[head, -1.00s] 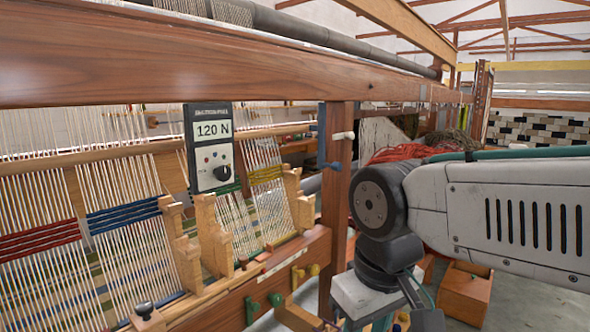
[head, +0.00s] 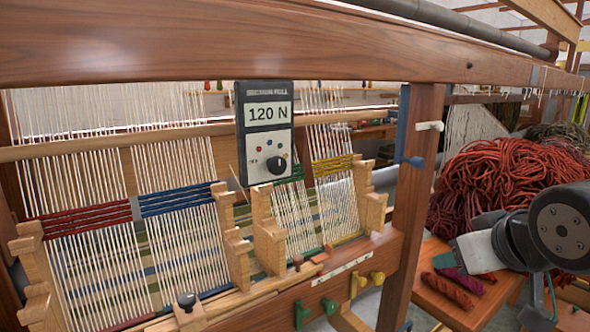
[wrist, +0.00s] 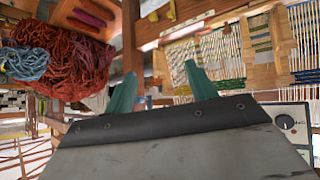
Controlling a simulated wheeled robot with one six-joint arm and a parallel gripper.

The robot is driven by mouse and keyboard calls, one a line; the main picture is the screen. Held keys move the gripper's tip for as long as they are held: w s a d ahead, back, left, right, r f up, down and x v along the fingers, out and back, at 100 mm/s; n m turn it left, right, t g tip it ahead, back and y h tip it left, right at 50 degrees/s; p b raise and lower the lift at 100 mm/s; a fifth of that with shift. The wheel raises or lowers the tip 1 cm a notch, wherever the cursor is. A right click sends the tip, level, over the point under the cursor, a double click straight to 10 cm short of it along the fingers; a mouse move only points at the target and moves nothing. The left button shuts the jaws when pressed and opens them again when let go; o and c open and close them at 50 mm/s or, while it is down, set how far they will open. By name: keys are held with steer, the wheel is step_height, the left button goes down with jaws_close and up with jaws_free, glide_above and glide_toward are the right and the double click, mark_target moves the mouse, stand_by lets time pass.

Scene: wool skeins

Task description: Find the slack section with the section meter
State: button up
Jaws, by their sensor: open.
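The section meter (head: 265,172) is a dark box with a pale face, reading 120 N, with coloured dots and a black dial. It is in front of the loom's warp. Its dial part also shows at the right edge of the wrist view (wrist: 288,123). The warp sections carry red (head: 82,220), blue (head: 178,200), green (head: 291,176) and yellow (head: 333,165) bands; the meter partly covers the green one. I cannot tell which section is slack. My gripper (wrist: 160,88) is open and empty, its teal fingers apart, away from the meter.
The loom's wooden top beam (head: 330,52) and upright post (head: 408,200) stand between the warp and my arm. A heap of red wool (head: 505,172) lies at the right. Small skeins (head: 447,290) lie on a wooden surface below it. Coloured pegs (head: 355,285) stick out of the front rail.

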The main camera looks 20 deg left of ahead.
steer(key=w+a+r+n+t+y, duration=0.1)
steer(key=w+a+r+n+y, duration=0.1)
steer(key=a, duration=0.4)
steer(key=w+a+r+n+t+y, duration=0.1)
steer(key=w+a+r+y, duration=0.15)
steer(key=a, duration=0.45)
steer(key=n+y, duration=0.4)
steer(key=y, duration=0.2)
glide_toward(280, 168)
steer(key=shift+t+y, duration=0.25)
steer(key=shift+t, duration=0.05)
steer(key=x, duration=0.7)
steer(key=shift+a+f, duration=0.2)
steer(key=shift+f, duration=0.15)
steer(key=shift+w+a, duration=0.4)
steer(key=shift+w, duration=0.05)
